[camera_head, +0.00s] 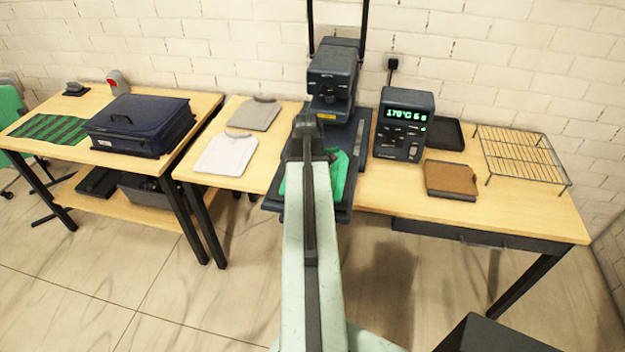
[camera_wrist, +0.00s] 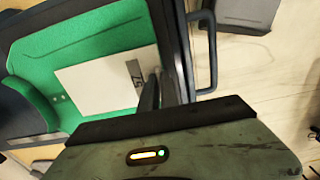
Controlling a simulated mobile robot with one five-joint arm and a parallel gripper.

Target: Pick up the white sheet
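The white sheet (camera_wrist: 95,85) lies flat on the green garment (camera_wrist: 90,38) in the wrist view, with a small dark print near its right edge. The green garment also shows on the heat press in the head view (camera_head: 338,176), where my arm hides the sheet. My gripper (camera_wrist: 158,88) has its dark fingers at the sheet's right edge, close together. I cannot tell whether they have the sheet's edge between them or only stand beside it.
The heat press (camera_head: 335,82) stands over the garment behind my arm. A control box (camera_head: 403,125) with a lit display is at its right. A folded white shirt (camera_head: 226,154) and grey shirt (camera_head: 255,114) lie left. A brown pad (camera_head: 451,180) and wire rack (camera_head: 520,157) are right.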

